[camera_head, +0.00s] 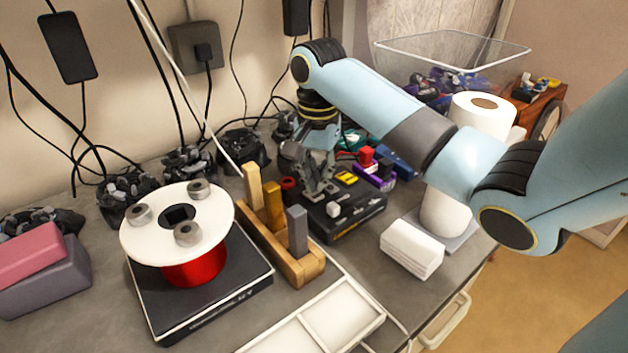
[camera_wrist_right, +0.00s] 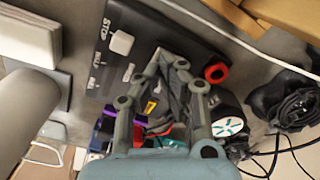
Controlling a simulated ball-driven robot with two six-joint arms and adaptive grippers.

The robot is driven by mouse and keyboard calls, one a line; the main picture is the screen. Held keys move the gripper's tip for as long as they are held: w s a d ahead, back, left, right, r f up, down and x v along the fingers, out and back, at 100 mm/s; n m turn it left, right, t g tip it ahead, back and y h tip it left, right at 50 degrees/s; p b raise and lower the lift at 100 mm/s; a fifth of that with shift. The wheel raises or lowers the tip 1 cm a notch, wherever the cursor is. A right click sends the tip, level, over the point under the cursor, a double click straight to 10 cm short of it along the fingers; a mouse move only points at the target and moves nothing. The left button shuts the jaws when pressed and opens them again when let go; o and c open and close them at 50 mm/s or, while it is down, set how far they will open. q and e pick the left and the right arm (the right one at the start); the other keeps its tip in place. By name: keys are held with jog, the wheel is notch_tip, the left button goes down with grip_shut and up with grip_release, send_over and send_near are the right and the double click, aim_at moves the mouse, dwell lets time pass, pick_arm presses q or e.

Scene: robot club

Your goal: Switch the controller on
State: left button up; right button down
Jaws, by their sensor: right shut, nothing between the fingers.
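The controller is a dark, low box (camera_head: 350,222) near the middle of the table, and it fills the upper middle of the right wrist view (camera_wrist_right: 147,34), with STOP lettering on it. A white block-shaped control (camera_head: 333,210) stands on its front part and also shows in the wrist view (camera_wrist_right: 121,43). A red ring-like knob (camera_head: 289,184) is at its left side, also in the wrist view (camera_wrist_right: 216,73). My right gripper (camera_head: 318,190) is shut and empty, pointing down over the controller's back part; contact cannot be told. My left gripper is not in view.
A wooden holder (camera_head: 290,265) with upright blocks stands left of the controller. Beyond it, a red spool with a white flange (camera_head: 215,225) sits on a black box (camera_head: 205,300). White folded towels (camera_head: 411,248) lie at the right. Small coloured parts (camera_head: 375,165) crowd behind the controller.

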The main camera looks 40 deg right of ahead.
aim_at(317, 197)
jog(key=shift+s+f, duration=0.1)
jog(key=shift+f, duration=1.2)
dwell(0.5)
notch_tip(317, 197, up, 7)
jog(key=p, duration=0.9)
jog(key=shift+r, duration=0.1)
dwell(0.6)
